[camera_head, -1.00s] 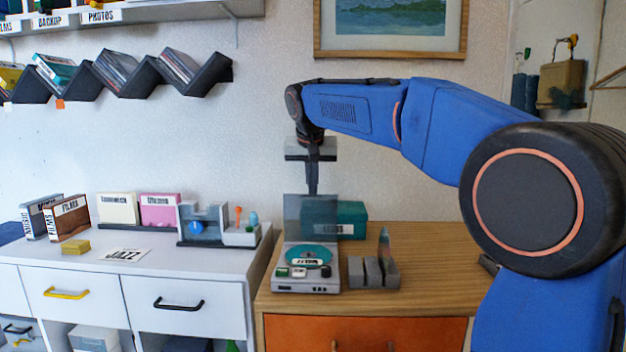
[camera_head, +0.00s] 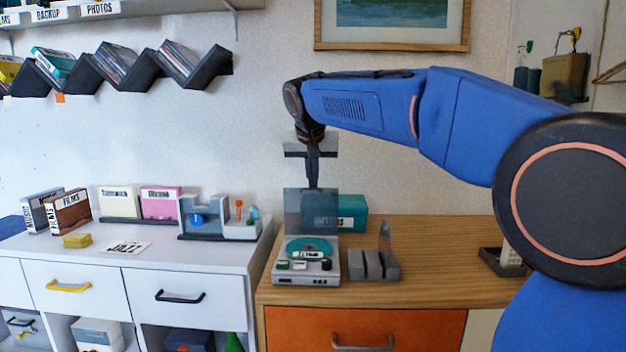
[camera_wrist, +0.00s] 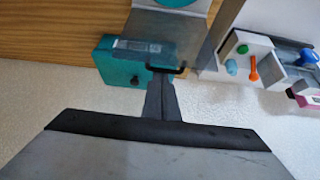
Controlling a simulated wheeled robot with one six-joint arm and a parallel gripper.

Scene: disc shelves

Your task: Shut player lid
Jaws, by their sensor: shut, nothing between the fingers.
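The disc player (camera_head: 306,272) stands on the wooden cabinet with a teal disc (camera_head: 309,248) in it. Its translucent grey lid (camera_head: 311,211) stands upright at the back of the player; the lid also shows in the wrist view (camera_wrist: 165,35). My gripper (camera_head: 312,184) is shut and empty, pointing down at the lid's top edge. In the wrist view my gripper (camera_wrist: 160,82) is beside the dark handle (camera_wrist: 166,70) on that edge. I cannot tell whether they touch.
A teal box (camera_head: 351,214) stands behind the player, and a grey slotted rack (camera_head: 374,264) stands to its right. A white cabinet (camera_head: 150,262) with cases and a grey stand (camera_head: 218,220) is at the left.

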